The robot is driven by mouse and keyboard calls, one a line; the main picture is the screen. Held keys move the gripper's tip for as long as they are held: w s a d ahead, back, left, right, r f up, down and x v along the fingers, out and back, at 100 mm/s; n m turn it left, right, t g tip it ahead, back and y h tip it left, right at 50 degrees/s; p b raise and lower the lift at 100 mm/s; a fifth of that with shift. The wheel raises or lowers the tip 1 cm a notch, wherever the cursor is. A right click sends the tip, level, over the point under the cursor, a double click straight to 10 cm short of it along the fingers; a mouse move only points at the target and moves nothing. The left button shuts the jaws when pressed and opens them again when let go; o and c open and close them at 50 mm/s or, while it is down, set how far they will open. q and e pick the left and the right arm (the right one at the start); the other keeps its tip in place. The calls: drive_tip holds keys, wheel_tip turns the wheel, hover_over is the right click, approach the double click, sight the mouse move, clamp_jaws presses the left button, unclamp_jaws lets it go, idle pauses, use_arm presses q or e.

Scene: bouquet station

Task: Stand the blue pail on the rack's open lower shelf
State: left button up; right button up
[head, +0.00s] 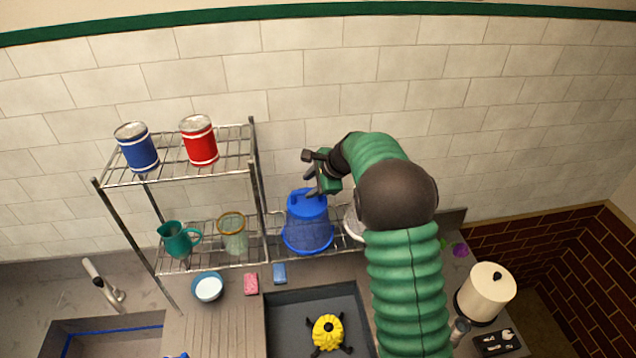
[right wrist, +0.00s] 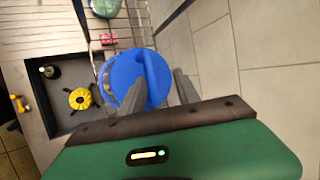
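The blue pail (head: 307,224) is at the rack's open lower shelf (head: 275,222), right of the tall part, and appears to rest on the wires. Its wide rim is at the bottom and its narrower end at the top. My right gripper (head: 318,182) is just above the pail's top, beside the wall. Whether a finger touches the pail cannot be told. My left gripper is out of view.
The rack's top shelf (head: 180,172) holds a blue can (head: 137,150) and a red can (head: 199,142). Below stand a teal pitcher (head: 178,240) and a glass jar (head: 233,236). A white bowl (head: 354,224) is close right of the pail. Sponges (head: 279,273) lie in front.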

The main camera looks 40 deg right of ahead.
drive_tip(key=a+b+v, duration=0.1)
drive_tip(key=b+v, duration=0.1)
drive_tip(key=v, duration=0.6)
drive_tip(key=s+a+f+n+g, duration=0.2)
drive_tip(key=s+a+f+n, duration=0.7)
drive_tip(key=s+a+n, duration=0.25)
drive_tip(key=s+a+f+n+g, duration=0.2)
drive_tip(key=s+a+f+n, duration=0.6)
drive_tip(key=s+a+n, duration=0.4)
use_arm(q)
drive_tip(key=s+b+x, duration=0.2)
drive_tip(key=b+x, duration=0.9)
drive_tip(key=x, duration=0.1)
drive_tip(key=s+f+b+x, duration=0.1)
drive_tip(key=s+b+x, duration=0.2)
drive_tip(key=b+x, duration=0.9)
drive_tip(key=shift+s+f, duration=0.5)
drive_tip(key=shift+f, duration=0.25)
use_arm(e)
drive_tip(key=s+x, duration=0.2)
drive_tip(key=x, duration=0.9)
drive_tip(key=s+d+f+x, duration=0.1)
drive_tip(key=s+x, duration=0.1)
drive_tip(key=x, duration=0.9)
drive_tip(key=shift+s+d+f+m+g+h, duration=0.2)
drive_tip(key=shift+d+f+m+g+h, duration=0.1)
drive_tip(key=shift+d+f+m+h, duration=0.15)
